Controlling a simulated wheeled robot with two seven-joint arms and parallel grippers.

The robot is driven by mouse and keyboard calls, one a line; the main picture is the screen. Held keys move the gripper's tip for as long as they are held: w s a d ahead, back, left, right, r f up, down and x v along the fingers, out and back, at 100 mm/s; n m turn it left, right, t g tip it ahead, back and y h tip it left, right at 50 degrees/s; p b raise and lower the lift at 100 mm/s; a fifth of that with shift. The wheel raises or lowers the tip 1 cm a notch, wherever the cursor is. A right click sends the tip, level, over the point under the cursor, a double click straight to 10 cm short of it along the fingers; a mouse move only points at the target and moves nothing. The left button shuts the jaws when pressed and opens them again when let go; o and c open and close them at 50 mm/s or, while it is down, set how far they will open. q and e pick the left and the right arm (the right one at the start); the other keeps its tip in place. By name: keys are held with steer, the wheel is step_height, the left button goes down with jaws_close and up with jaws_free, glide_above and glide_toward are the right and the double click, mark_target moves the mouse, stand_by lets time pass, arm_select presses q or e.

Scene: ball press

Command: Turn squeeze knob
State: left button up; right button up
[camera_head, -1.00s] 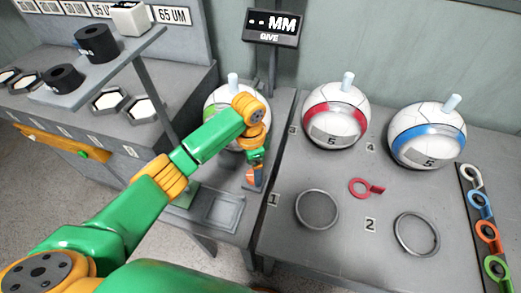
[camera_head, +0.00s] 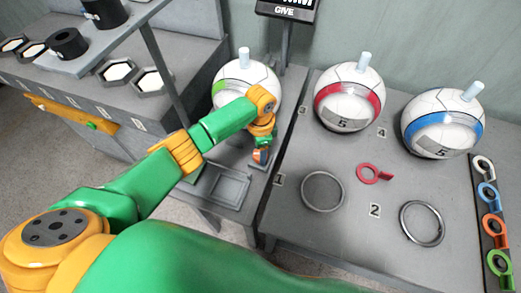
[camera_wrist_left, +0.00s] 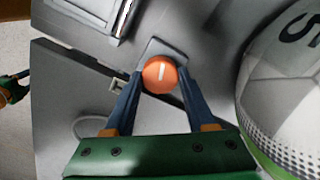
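The squeeze knob (camera_wrist_left: 160,76) is a round orange knob with a white mark, on a small grey block in the left wrist view. My left gripper (camera_wrist_left: 160,72) has its two blue fingers on opposite sides of it, seemingly touching it. In the head view the left gripper (camera_head: 262,156) is in front of the green-banded ball (camera_head: 232,88), and the knob is mostly hidden. In the left wrist view, a small green and blue part at the left edge looks like my right gripper (camera_wrist_left: 12,92); its fingers are unclear.
A red-banded ball (camera_head: 349,97) and a blue-banded ball (camera_head: 443,123) stand on the table to the right. A red ring tool (camera_head: 375,174) lies between two round plates. A square tray (camera_head: 229,187) is just below the left gripper. A shelf (camera_head: 95,52) stands at left.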

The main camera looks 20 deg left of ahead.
arm_select(q)
jaws_close()
steer(key=shift+m+p, duration=0.3)
steer(key=shift+m, duration=0.9)
steer(key=m, duration=0.2)
steer(key=shift+m, duration=0.3)
steer(key=m, duration=0.5)
steer(key=shift+s+f+m, duration=0.1)
steer(key=shift+m, duration=0.2)
steer(key=shift+c, duration=2.4)
jaws_free()
